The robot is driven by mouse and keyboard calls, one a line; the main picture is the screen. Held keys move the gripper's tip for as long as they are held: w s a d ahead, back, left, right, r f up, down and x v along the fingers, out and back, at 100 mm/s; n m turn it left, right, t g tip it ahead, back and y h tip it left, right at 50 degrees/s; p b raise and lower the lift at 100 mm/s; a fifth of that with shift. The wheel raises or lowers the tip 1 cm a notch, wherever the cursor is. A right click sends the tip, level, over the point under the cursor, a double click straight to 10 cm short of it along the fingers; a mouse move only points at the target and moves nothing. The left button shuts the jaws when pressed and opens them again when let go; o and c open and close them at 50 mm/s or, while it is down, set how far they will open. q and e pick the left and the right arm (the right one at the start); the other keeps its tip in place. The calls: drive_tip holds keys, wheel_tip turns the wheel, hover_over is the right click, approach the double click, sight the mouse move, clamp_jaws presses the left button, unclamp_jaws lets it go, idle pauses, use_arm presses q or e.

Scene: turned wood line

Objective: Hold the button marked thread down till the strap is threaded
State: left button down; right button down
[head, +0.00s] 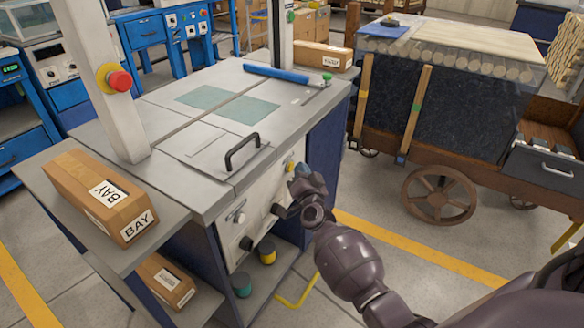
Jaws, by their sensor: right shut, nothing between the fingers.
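The grey-topped strapping machine (172,122) stands in the middle, with a cream control panel (226,232) on its front face. The panel carries a yellow button (290,166), a pale knob (238,217) and dark knobs (246,243). I cannot read any marking there, so I cannot tell which is the thread button. My right gripper (296,182) is shut and empty at the right end of the panel, close beside the yellow button. My wrist hides part of the panel, and I cannot tell whether the fingertips touch a button. No strap is clearly visible. My left gripper is out of view.
A red stop button (120,81) sits on the left post. A box marked BAY (82,190) rests on the left side shelf; another box (166,282) and spools (242,285) are below. A wooden cart (438,190) stands right. Floor between is clear.

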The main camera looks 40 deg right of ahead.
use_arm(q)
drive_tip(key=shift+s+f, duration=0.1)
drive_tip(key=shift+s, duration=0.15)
use_arm(e)
drive_tip(key=shift+w, duration=0.1)
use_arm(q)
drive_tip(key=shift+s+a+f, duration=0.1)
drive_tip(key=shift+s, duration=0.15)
use_arm(e)
drive_tip(key=shift+w+a, duration=0.1)
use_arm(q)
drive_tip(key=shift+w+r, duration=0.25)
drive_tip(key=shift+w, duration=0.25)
use_arm(e)
drive_tip(key=shift+w, duration=0.15)
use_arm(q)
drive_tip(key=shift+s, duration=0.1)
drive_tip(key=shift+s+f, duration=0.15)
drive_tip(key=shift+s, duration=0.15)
